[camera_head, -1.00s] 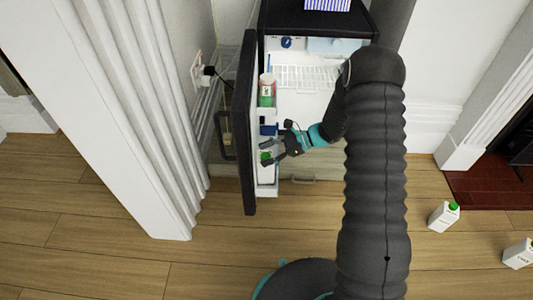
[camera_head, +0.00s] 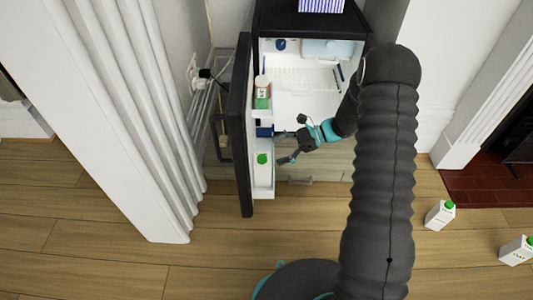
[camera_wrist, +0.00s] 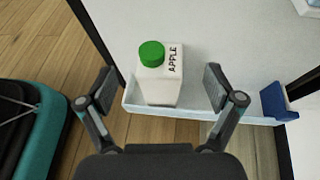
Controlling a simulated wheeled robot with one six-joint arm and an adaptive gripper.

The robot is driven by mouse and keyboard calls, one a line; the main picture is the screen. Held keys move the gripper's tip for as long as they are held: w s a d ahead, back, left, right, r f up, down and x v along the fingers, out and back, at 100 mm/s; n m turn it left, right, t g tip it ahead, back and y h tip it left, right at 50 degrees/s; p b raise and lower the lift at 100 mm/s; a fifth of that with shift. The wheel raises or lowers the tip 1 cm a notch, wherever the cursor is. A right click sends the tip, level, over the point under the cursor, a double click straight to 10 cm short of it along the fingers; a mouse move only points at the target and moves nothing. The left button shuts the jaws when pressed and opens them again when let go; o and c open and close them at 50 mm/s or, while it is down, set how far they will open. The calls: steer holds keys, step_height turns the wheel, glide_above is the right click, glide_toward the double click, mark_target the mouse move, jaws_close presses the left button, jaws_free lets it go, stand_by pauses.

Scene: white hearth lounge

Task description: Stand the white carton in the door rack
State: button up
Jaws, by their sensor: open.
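A white carton with a green cap (camera_wrist: 158,88), lettered "APPLE", stands upright in the door rack (camera_wrist: 203,114) in the wrist view. In the head view the carton's green cap (camera_head: 262,159) shows in the lower door rack (camera_head: 263,188) on the inside of the open fridge door. My gripper (camera_wrist: 158,92) is open, its fingers apart to either side of the carton in the wrist view. In the head view my gripper (camera_head: 287,148) is to the right of the carton, clear of it and holding nothing.
The dark fridge door (camera_head: 240,130) stands open. A green and white container (camera_head: 263,92) stands higher on the door, with a blue item (camera_wrist: 274,100) beside the carton.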

steer(key=s+v, duration=0.1)
steer(key=v, duration=0.5)
steer(key=s+r+n+h, duration=0.4)
steer(key=s+r, duration=0.2)
steer(key=r, duration=0.3)
steer(key=s+r+n+h, duration=0.3)
steer(key=s+r+n, duration=0.25)
steer(key=r, duration=0.35)
steer(key=s+d+r+n+t+h, duration=0.2)
steer(key=s+r+n+t+h, duration=0.1)
steer(key=s, duration=0.5)
steer(key=s+d+r+n+t+h, duration=0.3)
steer(key=s+r+n+t, duration=0.1)
steer(key=s, duration=0.5)
steer(key=shift+d+r, duration=0.35)
steer(key=shift+r, duration=0.25)
